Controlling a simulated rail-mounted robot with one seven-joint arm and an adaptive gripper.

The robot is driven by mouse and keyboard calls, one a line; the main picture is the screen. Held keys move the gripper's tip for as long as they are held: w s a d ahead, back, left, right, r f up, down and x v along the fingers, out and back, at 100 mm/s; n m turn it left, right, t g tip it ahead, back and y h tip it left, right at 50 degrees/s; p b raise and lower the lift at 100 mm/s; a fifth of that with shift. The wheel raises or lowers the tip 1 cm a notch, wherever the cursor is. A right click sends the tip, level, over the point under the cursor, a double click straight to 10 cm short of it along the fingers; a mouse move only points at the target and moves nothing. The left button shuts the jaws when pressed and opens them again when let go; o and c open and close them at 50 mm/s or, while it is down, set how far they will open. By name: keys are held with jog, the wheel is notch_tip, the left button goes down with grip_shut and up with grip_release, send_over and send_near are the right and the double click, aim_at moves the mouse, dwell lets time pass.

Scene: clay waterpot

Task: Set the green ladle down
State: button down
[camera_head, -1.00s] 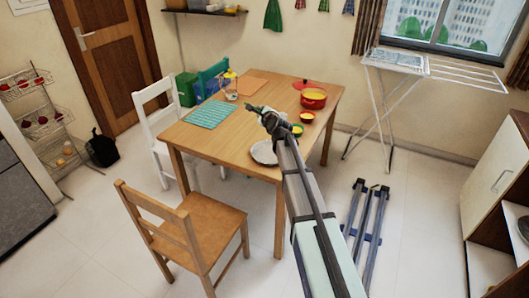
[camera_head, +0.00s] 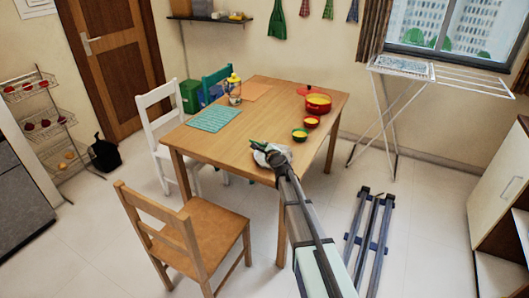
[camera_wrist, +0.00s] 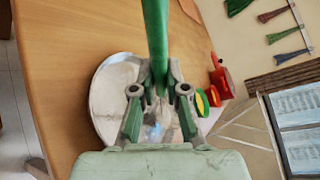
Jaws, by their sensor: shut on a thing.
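My gripper (camera_head: 271,157) is over the near right part of the wooden table, above the white plate (camera_wrist: 108,82). In the wrist view my gripper (camera_wrist: 158,78) is shut on the green ladle (camera_wrist: 156,35), whose green shaft runs up out of the top of the frame. The plate lies under the gripper and is mostly hidden in the head view. I cannot tell whether the ladle touches the plate.
The table middle is clear. A wooden chair (camera_head: 185,232) stands at the near side.

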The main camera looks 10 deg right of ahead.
jog(key=shift+f, duration=0.65)
jog(key=shift+f+b, duration=0.2)
jog(key=shift+b, duration=0.1)
jog(key=c, duration=1.2)
grip_release()
jog(key=shift+r, duration=0.1)
